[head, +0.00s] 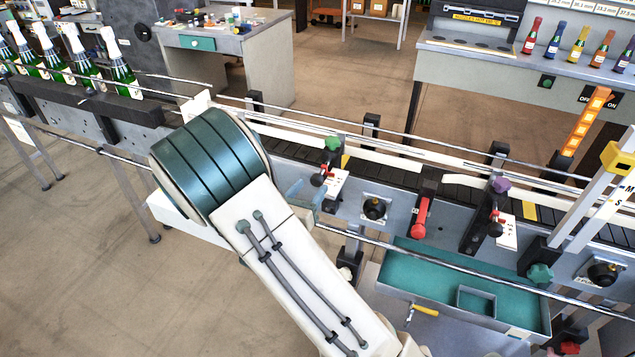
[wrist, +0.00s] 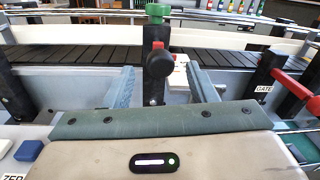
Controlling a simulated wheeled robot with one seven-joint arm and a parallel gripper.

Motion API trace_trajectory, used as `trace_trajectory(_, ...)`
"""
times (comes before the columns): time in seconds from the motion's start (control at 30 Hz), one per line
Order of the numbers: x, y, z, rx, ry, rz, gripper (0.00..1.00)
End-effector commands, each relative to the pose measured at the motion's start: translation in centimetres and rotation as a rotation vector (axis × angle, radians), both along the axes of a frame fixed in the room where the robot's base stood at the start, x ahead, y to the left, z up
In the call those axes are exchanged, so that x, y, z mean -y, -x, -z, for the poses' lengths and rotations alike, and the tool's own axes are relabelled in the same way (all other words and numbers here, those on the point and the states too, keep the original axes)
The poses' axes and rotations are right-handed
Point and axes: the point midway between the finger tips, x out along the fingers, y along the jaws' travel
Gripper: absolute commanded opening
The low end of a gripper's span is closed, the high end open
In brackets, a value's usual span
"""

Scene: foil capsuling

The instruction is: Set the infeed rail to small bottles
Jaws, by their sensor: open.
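The conveyor's side rail, a pale strip, runs along the black belt (head: 375,175); the belt also crosses the wrist view (wrist: 80,60). A black clamp post with a green knob (head: 332,143) stands at the near side of the belt. Below the green knob is a round black knob with a red part (head: 317,180); in the wrist view this black knob (wrist: 159,63) is ahead of my gripper, between the lines of its fingers. A white marked plate (head: 337,185) is beside the post; its marks are too small to read. My gripper (wrist: 160,80) is open, its pale blue fingers apart.
A red gate lever (head: 420,218) and a second post with a purple knob (head: 500,185) stand to the right. A teal-lined tray (head: 395,262) hangs in front. Green bottles (head: 120,72) stand at the far left of the line. A steel bar crosses the front.

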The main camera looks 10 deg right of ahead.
Motion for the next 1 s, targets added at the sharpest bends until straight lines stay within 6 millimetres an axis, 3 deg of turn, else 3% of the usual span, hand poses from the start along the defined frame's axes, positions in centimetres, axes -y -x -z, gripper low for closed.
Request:
trace_trajectory(0.2,-3.2,3.6,0.2,0.0,-0.001,-0.004,0.52)
trace_trajectory(0.4,-4.6,5.4,0.1,0.0,0.0,-0.001,0.52)
trace_trajectory(1.0,-4.8,5.8,0.0,0.001,-0.003,0.004,0.52)
